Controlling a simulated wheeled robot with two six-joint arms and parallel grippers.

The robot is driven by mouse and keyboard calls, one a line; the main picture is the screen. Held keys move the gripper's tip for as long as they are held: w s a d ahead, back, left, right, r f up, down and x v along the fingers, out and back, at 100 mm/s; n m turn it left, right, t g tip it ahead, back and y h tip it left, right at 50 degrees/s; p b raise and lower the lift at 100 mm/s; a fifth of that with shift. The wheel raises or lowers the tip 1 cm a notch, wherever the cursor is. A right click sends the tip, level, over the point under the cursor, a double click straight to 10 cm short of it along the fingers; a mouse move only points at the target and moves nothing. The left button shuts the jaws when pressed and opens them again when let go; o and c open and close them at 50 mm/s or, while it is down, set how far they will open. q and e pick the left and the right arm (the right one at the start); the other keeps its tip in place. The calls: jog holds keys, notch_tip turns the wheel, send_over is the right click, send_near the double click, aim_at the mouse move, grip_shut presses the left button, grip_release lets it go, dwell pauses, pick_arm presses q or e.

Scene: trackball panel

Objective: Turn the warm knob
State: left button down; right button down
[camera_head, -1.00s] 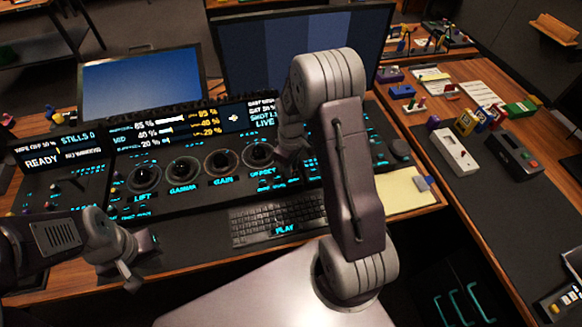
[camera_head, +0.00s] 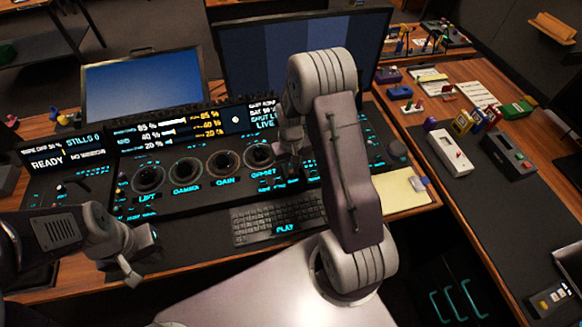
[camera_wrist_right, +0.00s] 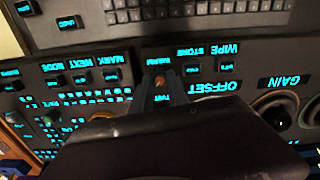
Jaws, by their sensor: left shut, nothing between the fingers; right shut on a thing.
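The warm knob (camera_wrist_right: 160,79) is a small orange-red cap beside the lit label WARM in the right wrist view. My right gripper (camera_wrist_right: 162,90) is shut on it, with a finger on either side. In the head view my right gripper (camera_head: 289,165) reaches down onto the control panel (camera_head: 190,199), right of the OFFSET trackball (camera_head: 259,155); the arm partly covers that area and I cannot make out the knob there. My left gripper (camera_head: 133,277) is shut and empty, in front of the panel's left part.
A keyboard (camera_head: 270,217) lies in front of the panel. Other trackballs (camera_head: 187,170) stand in a row to the left of OFFSET. Two monitors (camera_head: 140,87) stand behind. A yellow pad (camera_head: 403,191) lies right of the keyboard. A side table at right holds several small devices (camera_head: 450,152).

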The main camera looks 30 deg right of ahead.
aim_at(291, 171)
jog(key=shift+m, duration=0.3)
jog(key=c, duration=1.6)
grip_release()
jog(key=shift+o, duration=0.2)
notch_tip(291, 171, up, 9)
jog(key=shift+p, duration=0.35)
